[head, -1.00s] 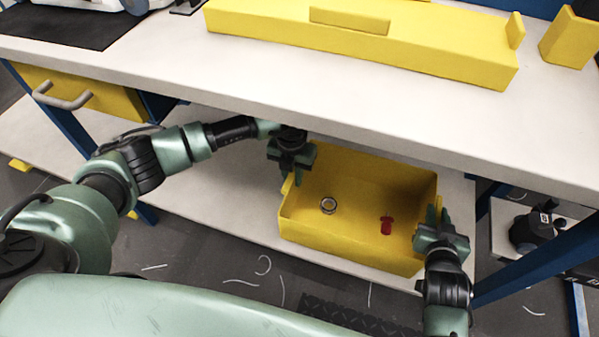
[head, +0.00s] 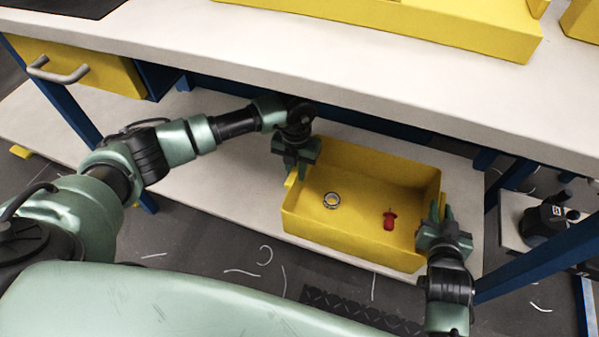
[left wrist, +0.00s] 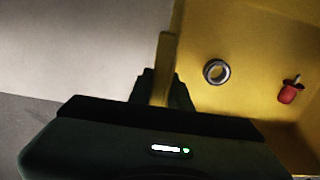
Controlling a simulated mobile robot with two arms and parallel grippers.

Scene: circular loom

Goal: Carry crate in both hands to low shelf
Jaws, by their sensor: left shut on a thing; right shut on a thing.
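The yellow crate (head: 352,238) is under the tabletop, over the front part of the low shelf (head: 225,205). Inside it lie a metal ring (head: 331,200) and a small red part (head: 389,219), apart from each other. My left gripper (head: 293,172) is shut on the crate's left wall; in the left wrist view the wall (left wrist: 164,75) stands between its fingers. My right gripper (head: 438,215) is shut on the crate's right wall. The crate looks about level. I cannot tell whether its bottom touches the shelf.
The tabletop (head: 250,55) overhangs the crate from behind, with yellow trays (head: 440,25) on it. A blue leg (head: 530,262) stands to the right. A drawer (head: 85,80) is at left. The shelf left of the crate is clear.

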